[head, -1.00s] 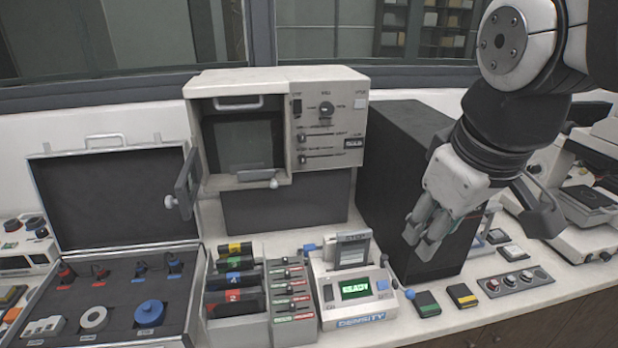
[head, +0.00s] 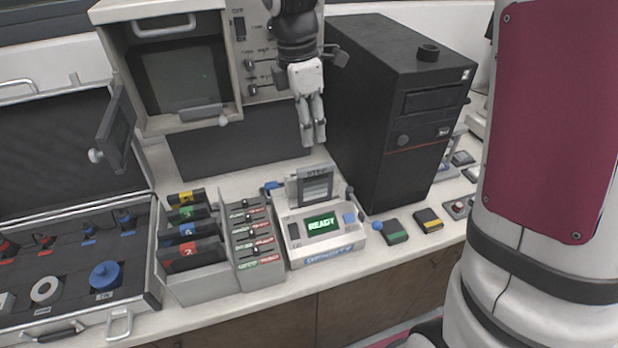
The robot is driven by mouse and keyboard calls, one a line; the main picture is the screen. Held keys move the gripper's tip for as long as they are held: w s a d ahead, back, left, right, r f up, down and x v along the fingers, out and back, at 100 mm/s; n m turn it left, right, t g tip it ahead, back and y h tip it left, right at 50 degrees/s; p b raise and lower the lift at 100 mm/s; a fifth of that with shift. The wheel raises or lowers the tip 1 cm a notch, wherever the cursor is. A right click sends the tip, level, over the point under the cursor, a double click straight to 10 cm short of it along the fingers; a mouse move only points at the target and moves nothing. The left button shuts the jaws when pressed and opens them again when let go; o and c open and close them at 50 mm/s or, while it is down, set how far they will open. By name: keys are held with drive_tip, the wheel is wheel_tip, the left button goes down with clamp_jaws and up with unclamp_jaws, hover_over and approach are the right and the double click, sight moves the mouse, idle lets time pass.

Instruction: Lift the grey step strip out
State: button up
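The grey step strip (head: 316,174) stands upright in the back of the white density meter, with dark lettering along its top edge and a paler window below. The density meter (head: 294,234) shows a green READY on its display and a blue DENSITY label on its front. My gripper (head: 314,136) points down above and slightly behind the strip, apart from it. Its fingers are close together and seem to hold nothing; the gap between them is too small to judge.
A black computer tower (head: 383,165) stands close on the right. A beige machine (head: 132,47) with a screen and open door is behind on the left. A cartridge rack (head: 205,287), a switch block (head: 262,281) and an open case (head: 143,303) sit left. Small green and yellow blocks lie right.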

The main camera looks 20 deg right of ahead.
sight(315, 166)
drive_tip(key=f, duration=0.3)
drive_tip(key=d+f+p, duration=0.1)
drive_tip(key=f, duration=0.7)
drive_tip(key=shift+w+d+p, duration=0.2)
drive_tip(key=shift+d+p, duration=0.1)
drive_tip(key=shift+d, duration=0.05)
drive_tip(key=shift+f, duration=0.25)
clamp_jaws()
